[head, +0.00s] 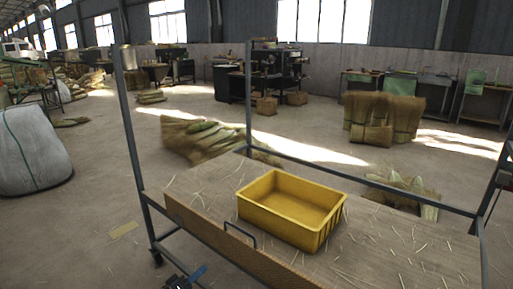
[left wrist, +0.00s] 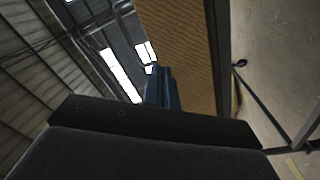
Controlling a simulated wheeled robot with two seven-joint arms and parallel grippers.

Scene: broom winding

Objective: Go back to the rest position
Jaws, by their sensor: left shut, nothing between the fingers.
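My left gripper (head: 190,276) shows at the bottom edge of the head view, low and to the left of the work table (head: 205,195). Its blue fingers also show in the left wrist view (left wrist: 163,88). They are shut and hold nothing. The gripper is apart from the yellow crate (head: 290,208), which stands upright and looks empty on the table. My right gripper is in neither view.
The table has a metal frame with an upright post (head: 131,140) at its left and a small dark handle (head: 240,233) on its front edge. Straw bits lie on its top. Straw bundles (head: 205,140) and a white sack (head: 32,150) stand on the floor beyond.

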